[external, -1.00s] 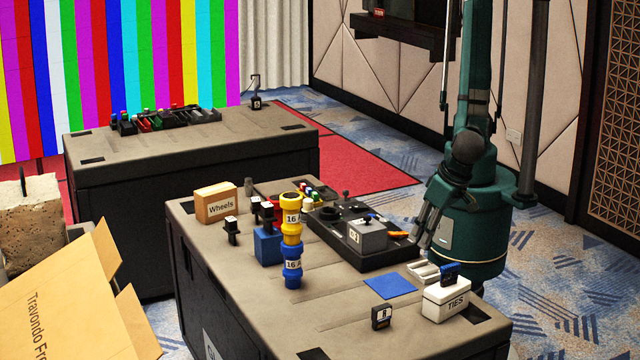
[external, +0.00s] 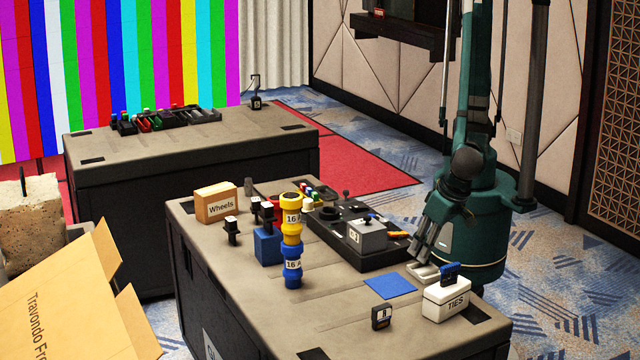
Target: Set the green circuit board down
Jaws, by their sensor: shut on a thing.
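My gripper (external: 417,259) points down at the right side of the near bench, just behind a small grey tray (external: 424,273). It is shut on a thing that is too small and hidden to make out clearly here. I see the green circuit board nowhere else on the bench. A flat blue mat (external: 389,286) lies bare on the bench, left of and in front of the grey tray. I cannot tell whether the held thing touches the tray.
A black console (external: 350,235) with a grey box (external: 367,235) lies left of my gripper. A yellow and blue connector stack (external: 292,245) stands upright farther left. The bench front is mostly clear.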

